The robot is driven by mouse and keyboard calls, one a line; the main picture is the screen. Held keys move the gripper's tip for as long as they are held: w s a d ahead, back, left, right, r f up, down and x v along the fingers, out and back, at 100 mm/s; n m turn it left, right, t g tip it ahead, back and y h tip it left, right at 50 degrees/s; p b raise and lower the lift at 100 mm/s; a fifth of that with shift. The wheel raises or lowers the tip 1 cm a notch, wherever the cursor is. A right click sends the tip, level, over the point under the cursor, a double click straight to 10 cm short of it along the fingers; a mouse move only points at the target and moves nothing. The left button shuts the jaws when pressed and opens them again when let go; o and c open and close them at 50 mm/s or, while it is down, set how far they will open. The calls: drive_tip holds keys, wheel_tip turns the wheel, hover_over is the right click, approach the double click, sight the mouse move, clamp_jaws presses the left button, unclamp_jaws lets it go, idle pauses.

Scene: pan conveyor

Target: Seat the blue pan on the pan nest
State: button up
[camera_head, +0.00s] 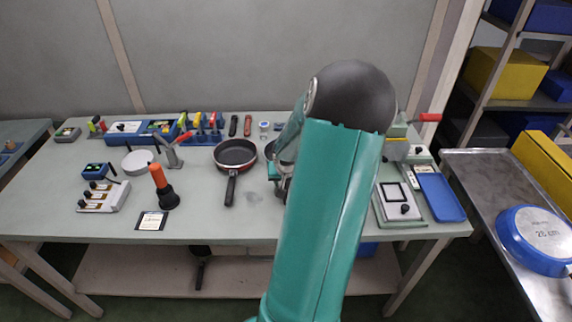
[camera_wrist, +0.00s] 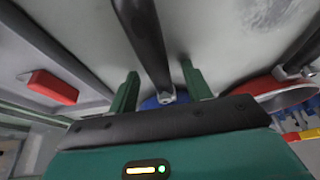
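In the wrist view, my gripper (camera_wrist: 160,68) has its two green fingers apart, with a dark pan handle (camera_wrist: 147,35) between them. Gaps show on both sides of the handle. The handle meets a metal bracket and a small piece of blue pan (camera_wrist: 153,103); the rest of that pan is hidden behind my gripper. In the head view, my arm covers most of this area, and only a bit of my gripper shows just right of the red-rimmed pan. I cannot make out the pan nest.
A red-rimmed black pan (camera_head: 235,154) lies on the table (camera_head: 105,215). A blue pan marked 28 cm (camera_head: 537,240) lies upside down on the metal surface at right. A black stand with an orange handle (camera_head: 160,180) and a switch box (camera_head: 103,197) stand at left. The front middle looks clear.

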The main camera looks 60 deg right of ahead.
clamp_jaws()
drive_tip(key=shift+r, duration=0.15)
drive_tip(key=shift+r, duration=0.3)
wheel_tip(320, 180, up, 2)
drive_tip(key=shift+d+r, duration=0.1)
drive_tip(key=a+r, duration=0.1)
drive_tip(key=r, duration=0.1)
drive_tip(key=a+r, duration=0.2)
drive_tip(key=s+a+r, duration=0.1)
drive_tip(key=shift+a+r, duration=0.3)
drive_tip(key=shift+r, duration=0.1)
drive_tip(key=s+a+r, duration=0.1)
drive_tip(key=a+r, duration=0.3)
drive_tip(key=a, duration=0.5)
drive_tip(key=shift+s+a, duration=0.15)
drive_tip(key=shift+s, duration=0.25)
drive_tip(key=shift+r, duration=0.1)
